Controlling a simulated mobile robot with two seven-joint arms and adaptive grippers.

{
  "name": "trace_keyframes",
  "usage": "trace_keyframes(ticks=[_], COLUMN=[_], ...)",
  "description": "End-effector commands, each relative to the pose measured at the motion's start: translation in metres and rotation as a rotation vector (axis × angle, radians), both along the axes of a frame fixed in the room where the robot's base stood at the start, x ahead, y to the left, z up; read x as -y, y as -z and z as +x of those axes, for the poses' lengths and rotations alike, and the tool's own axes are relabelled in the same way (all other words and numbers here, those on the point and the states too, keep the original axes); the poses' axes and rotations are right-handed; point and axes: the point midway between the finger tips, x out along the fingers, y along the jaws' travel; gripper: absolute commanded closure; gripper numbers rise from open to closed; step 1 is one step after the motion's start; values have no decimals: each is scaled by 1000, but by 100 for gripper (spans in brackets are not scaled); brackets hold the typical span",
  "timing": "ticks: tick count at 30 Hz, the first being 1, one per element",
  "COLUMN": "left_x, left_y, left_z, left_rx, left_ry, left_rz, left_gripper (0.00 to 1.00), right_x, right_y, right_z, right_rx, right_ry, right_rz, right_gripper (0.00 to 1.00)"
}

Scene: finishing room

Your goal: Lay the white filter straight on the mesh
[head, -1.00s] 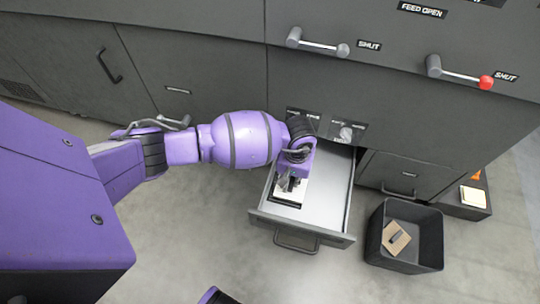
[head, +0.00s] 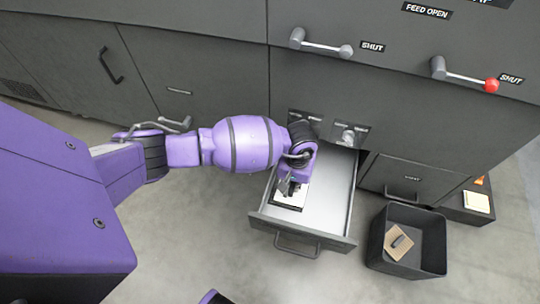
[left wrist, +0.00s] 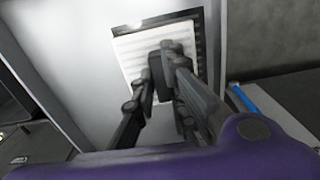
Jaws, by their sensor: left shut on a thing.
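The white filter (left wrist: 135,50) is a pale ridged square with a dark grip (left wrist: 158,78) standing on it. My left gripper (left wrist: 160,92) is shut on that grip. The mesh itself is hidden under the filter. In the head view my left gripper (head: 287,187) reaches down into the drawer (head: 325,200), and part of the filter (head: 290,199) shows below it. My right gripper is out of view.
A dark bin (head: 378,240) right of the drawer holds a brown filter (head: 398,243). A low dark box (head: 463,212) farther right carries a pale square (head: 476,201). Two levers (head: 320,44) (head: 463,76) sit on the machine front above. The drawer's right side is clear.

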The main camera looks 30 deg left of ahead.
Motion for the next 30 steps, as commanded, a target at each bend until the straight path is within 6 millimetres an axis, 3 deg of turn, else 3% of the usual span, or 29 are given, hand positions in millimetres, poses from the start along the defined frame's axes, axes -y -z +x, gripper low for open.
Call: trace_keyframes(ticks=[3, 4, 9, 20, 23, 30], left_x=[1, 1, 1, 1, 0, 0], left_y=[1, 1, 0, -5, -18, -70], left_z=[2, 3, 3, 3, 4, 5], left_rx=[3, 4, 4, 6, 9, 9], left_ry=[1, 1, 1, 1, 3, 3], left_rz=[-1, -1, -1, -2, -2, 0], left_gripper=[100, 85, 66, 66, 66, 66], right_x=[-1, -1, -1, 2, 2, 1], right_y=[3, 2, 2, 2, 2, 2], right_z=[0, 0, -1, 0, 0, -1], right_rx=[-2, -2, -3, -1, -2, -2], right_ry=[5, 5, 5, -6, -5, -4], right_rz=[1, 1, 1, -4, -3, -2], right_gripper=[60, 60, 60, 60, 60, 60])
